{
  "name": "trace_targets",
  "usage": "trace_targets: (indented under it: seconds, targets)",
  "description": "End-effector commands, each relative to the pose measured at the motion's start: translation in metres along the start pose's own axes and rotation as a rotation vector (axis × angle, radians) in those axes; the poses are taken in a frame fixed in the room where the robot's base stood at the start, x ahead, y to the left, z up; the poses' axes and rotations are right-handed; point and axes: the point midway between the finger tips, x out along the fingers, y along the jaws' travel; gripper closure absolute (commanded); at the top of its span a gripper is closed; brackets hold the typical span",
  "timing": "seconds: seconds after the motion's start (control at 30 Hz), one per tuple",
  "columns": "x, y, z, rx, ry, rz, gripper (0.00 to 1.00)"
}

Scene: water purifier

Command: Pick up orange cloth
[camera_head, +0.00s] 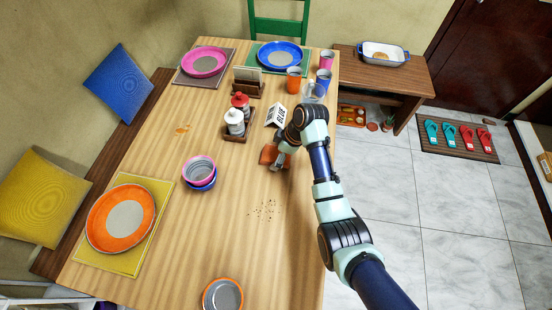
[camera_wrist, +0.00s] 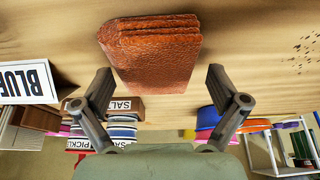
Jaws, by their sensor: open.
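The orange cloth (camera_head: 267,155) lies folded on the wooden table, right of the middle. My gripper (camera_head: 280,163) is low over the table beside it and partly covers it in the head view. In the wrist view, the orange cloth (camera_wrist: 150,52) appears as a thick folded stack at the upper middle. The two fingers of my gripper (camera_wrist: 160,77) are spread wide, one on each side of its lower part. Nothing is held. I cannot tell whether a finger touches the cloth.
A white name card (camera_head: 276,115) and a shaker tray (camera_head: 238,131) stand behind the cloth. Stacked bowls (camera_head: 199,172) are to the left. Dark crumbs (camera_head: 264,210) lie in front. Cups (camera_head: 294,80) stand at the back right. The table's front middle is mostly clear.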

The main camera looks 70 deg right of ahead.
Motion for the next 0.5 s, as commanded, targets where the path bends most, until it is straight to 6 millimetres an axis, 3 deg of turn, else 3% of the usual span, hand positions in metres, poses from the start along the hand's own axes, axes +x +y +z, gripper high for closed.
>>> trace_targets:
  seconds: [0.5]
  targets:
    - [0.0016, -0.0001, 0.0013, 0.001, -0.001, -0.001, 0.03]
